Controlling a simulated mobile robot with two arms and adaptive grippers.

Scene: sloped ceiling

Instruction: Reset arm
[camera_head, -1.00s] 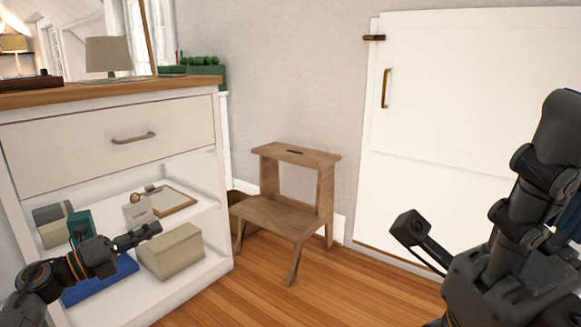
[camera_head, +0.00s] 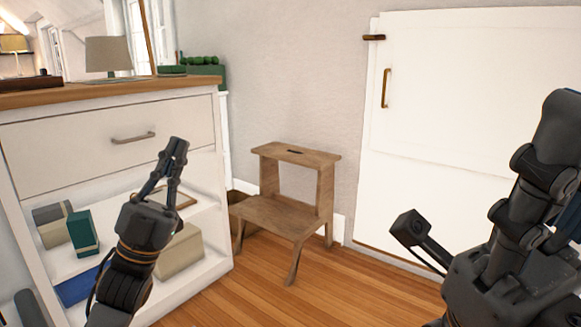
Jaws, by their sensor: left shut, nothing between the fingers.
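My left gripper (camera_head: 177,150) is shut and empty. It points up in front of the white cabinet (camera_head: 60,190), between the camera and the cabinet's open shelves. Its fingers overlap the lower right of the drawer front (camera_head: 110,140) in the picture; I see no contact. My right arm (camera_head: 535,200) stands at the right edge of the view, in front of the white door. Its gripper does not show.
The shelves hold a teal box (camera_head: 82,232), a grey box (camera_head: 52,213), a beige box (camera_head: 180,252) and a blue item (camera_head: 78,288). A wooden step stool (camera_head: 275,215) stands by the wall. The wooden floor (camera_head: 330,290) before it is clear. The white door (camera_head: 460,130) is shut.

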